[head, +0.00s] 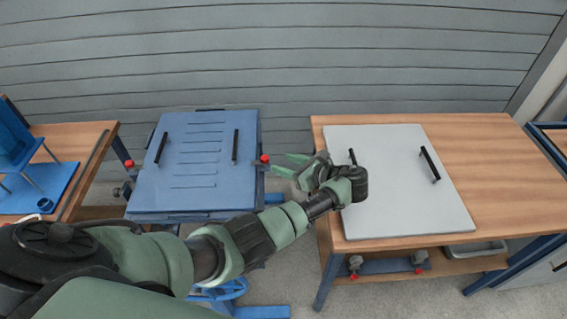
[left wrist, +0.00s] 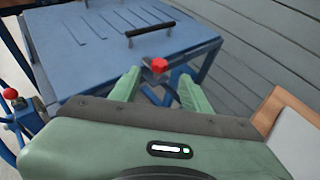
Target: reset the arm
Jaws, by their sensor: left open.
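My left arm comes in from the left in the head view and stretches across to the right table's left edge. My left gripper (head: 290,165) is open and empty, its green fingers pointing left toward the gap between the blue unit and the right table. In the left wrist view the open fingers (left wrist: 158,92) show apart with nothing between them. A red knob (left wrist: 159,64) on the blue unit shows just beyond the fingertips. My right gripper is not in view.
A blue slotted panel with two black handles (head: 200,160) stands at the centre left. A grey panel with black handles (head: 400,190) lies on the wooden right table (head: 490,150). A wooden table with a blue mat (head: 50,185) is at far left. A slatted wall (head: 280,60) closes the back.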

